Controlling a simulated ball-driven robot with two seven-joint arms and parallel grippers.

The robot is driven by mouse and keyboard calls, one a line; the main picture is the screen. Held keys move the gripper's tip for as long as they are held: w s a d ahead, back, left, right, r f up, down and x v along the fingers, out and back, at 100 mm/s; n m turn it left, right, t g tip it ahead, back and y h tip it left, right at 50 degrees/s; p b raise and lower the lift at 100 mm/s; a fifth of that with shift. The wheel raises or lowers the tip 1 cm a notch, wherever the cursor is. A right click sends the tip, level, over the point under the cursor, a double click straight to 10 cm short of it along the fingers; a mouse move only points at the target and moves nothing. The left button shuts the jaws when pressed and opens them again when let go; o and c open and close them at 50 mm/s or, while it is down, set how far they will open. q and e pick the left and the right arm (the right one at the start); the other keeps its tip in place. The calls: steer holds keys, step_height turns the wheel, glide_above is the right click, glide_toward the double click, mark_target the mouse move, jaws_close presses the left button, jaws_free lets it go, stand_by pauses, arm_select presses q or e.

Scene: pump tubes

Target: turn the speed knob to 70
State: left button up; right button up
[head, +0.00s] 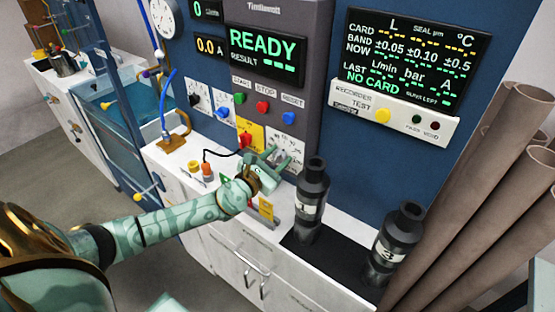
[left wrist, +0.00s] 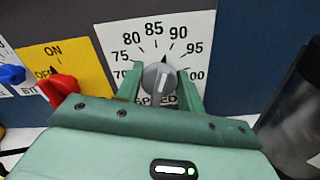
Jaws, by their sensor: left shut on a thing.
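The grey speed knob (left wrist: 157,78) sits on a white dial plate (left wrist: 112,42) marked from 70 at left to 100 at right, with 85 near the top. A light ridge runs nearly upright across the knob; its exact reading is unclear. My left gripper (left wrist: 160,86) is shut on the knob, with one green finger on each side. In the head view my left gripper (head: 277,157) reaches the dial plate (head: 290,142) on the pump panel and hides the knob. My right gripper is in neither view.
A red switch (left wrist: 62,87) on a yellow ON/OFF plate (left wrist: 85,62) lies just left of the dial. Two black cylinders, marked 1 (head: 312,190) and 3 (head: 398,240), stand at right on the counter. The display (head: 265,52) reads READY.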

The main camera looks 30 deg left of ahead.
arm_select(q)
steer(key=n+b, duration=0.1)
steer(key=n, duration=0.1)
steer(key=shift+n, duration=0.4)
steer(key=n+b, duration=0.1)
steer(key=n, duration=0.1)
steer(key=shift+a+n, duration=0.1)
steer(key=shift+n, duration=0.3)
steer(key=n, duration=0.2)
steer(key=shift+n, duration=0.4)
steer(key=n, duration=0.2)
steer(key=shift+a+n, duration=0.1)
steer(key=shift+n, duration=0.2)
steer(key=n, duration=0.2)
steer(key=shift+n, duration=0.4)
steer(key=n, duration=0.2)
steer(key=shift+a+n+p, duration=0.1)
steer(key=shift+n+p, duration=0.3)
steer(key=n+p, duration=0.1)
steer(key=n, duration=0.2)
steer(key=shift+f+n+p, duration=0.1)
steer(key=shift+n+p, duration=0.35)
steer(key=shift+n, duration=0.65)
